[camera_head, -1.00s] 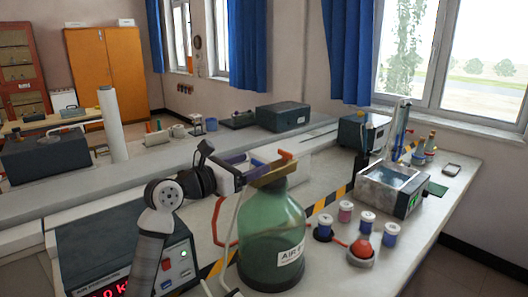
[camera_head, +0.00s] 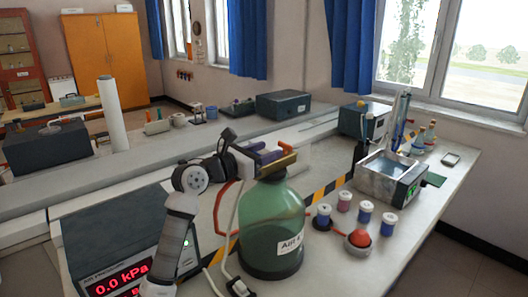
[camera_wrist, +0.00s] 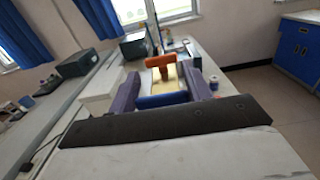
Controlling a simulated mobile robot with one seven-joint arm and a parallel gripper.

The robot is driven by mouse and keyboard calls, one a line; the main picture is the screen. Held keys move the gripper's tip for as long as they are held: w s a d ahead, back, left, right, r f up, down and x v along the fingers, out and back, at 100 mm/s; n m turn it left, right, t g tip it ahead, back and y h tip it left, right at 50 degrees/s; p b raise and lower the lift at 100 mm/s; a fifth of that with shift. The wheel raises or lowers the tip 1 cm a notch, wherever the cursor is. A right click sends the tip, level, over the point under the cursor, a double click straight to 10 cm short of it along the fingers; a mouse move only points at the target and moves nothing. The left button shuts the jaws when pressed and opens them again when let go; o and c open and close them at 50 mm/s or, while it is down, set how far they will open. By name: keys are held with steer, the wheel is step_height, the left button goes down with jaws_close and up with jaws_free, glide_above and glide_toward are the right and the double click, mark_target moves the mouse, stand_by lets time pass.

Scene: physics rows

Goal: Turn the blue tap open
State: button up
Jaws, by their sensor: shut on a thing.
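The blue tap (camera_wrist: 162,100) shows in the wrist view as a blue bar lying crosswise between the two purple fingers of my gripper (camera_wrist: 162,92). My gripper is shut on it. An orange tap (camera_wrist: 160,62) stands just beyond, on a brass-coloured fitting (camera_wrist: 166,82). In the head view my gripper (camera_head: 262,152) is at the top of the green glass bottle (camera_head: 272,222), beside the brass-coloured fitting (camera_head: 274,167) and the orange tap (camera_head: 286,146). The fingers largely hide the blue tap there.
A pressure meter (camera_head: 118,250) at the front left reads 0.0 kPa. A red bulb (camera_head: 360,238) and several small jars (camera_head: 344,201) stand right of the bottle. A water bath (camera_head: 390,180) stands behind them. Red and white tubes run beside the bottle.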

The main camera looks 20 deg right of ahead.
steer(key=shift+c, duration=0.4)
steer(key=shift+t, duration=0.3)
steer(key=n+t+y, duration=0.2)
steer(key=n+t+y+p, duration=0.1)
steer(key=n+t, duration=0.1)
steer(key=t, duration=0.1)
steer(key=shift+w+a+n+y, duration=0.1)
steer(key=shift+w+n+y, duration=0.1)
steer(key=shift+n+y, duration=0.15)
steer(key=shift+w+a+n+t+y, duration=0.1)
steer(key=shift+a+n+t+y, duration=0.05)
steer(key=shift+n+t+y, duration=0.65)
steer(key=shift+w+a+n+t+y, duration=0.1)
steer(key=shift+n+t+y, duration=0.45)
steer(key=shift+t+y, duration=0.3)
steer(key=o, duration=1)
steer(key=shift+a, duration=0.2)
